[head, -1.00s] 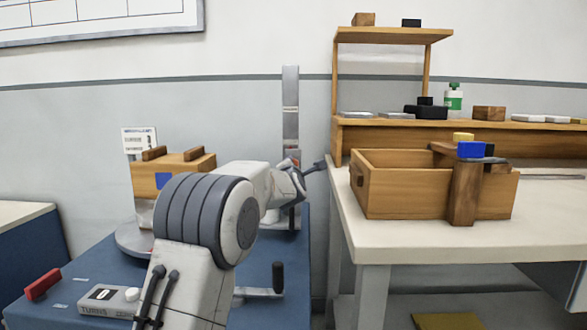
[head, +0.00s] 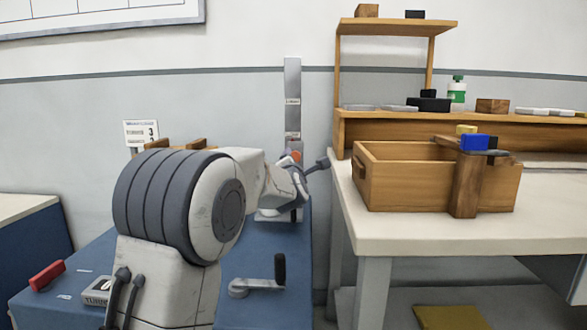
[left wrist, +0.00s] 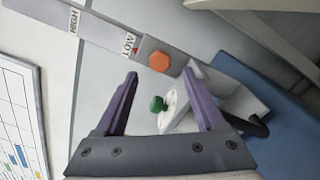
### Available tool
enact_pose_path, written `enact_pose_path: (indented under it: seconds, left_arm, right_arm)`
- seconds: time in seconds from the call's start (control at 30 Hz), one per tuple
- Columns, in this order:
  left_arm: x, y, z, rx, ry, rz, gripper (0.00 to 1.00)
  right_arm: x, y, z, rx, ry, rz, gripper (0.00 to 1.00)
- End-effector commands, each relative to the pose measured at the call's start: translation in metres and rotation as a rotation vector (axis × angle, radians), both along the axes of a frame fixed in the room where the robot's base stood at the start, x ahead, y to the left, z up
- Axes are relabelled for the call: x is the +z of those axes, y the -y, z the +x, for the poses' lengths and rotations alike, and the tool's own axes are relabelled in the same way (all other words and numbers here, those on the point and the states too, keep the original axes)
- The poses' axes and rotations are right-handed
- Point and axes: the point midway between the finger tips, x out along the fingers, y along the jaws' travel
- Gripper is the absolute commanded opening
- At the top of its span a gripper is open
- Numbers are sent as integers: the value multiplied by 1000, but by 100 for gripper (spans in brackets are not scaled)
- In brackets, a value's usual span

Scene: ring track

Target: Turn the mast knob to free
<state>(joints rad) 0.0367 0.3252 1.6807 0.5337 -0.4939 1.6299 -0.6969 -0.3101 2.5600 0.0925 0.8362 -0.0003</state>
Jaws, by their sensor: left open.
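The grey mast (head: 292,95) stands upright at the back of the blue table. In the left wrist view the mast (left wrist: 85,30) runs slantwise, with HIGH and LOW labels and a red arrow by LOW. An orange six-sided knob (left wrist: 159,61) sits below LOW; it also shows small in the head view (head: 296,156). A green knob (left wrist: 158,104) sits on a pale bracket lower down. My left gripper (left wrist: 160,73) is open, its purple fingertips on either side of the orange knob in the picture; contact cannot be told. My right gripper is out of view.
The blue table (head: 245,315) carries a crank (head: 258,287), a red handle (head: 47,276) and a TURNS counter (head: 97,291).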

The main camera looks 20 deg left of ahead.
Motion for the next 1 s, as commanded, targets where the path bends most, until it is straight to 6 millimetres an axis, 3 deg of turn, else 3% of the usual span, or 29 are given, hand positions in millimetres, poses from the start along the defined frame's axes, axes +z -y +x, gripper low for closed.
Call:
enact_pose_path:
  seconds: [0.1,0.33,0.87,1.0]
  left_arm:
    - [1,7,-21,-1,0,-1,72]
    - [1,13,-45,1,1,-1,72]
    - [1,14,-48,1,0,-1,72]
    - [20,14,-48,1,1,-1,72]
  right_arm:
    - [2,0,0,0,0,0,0]
    - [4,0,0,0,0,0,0]
    - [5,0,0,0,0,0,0]
    - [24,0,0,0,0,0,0]
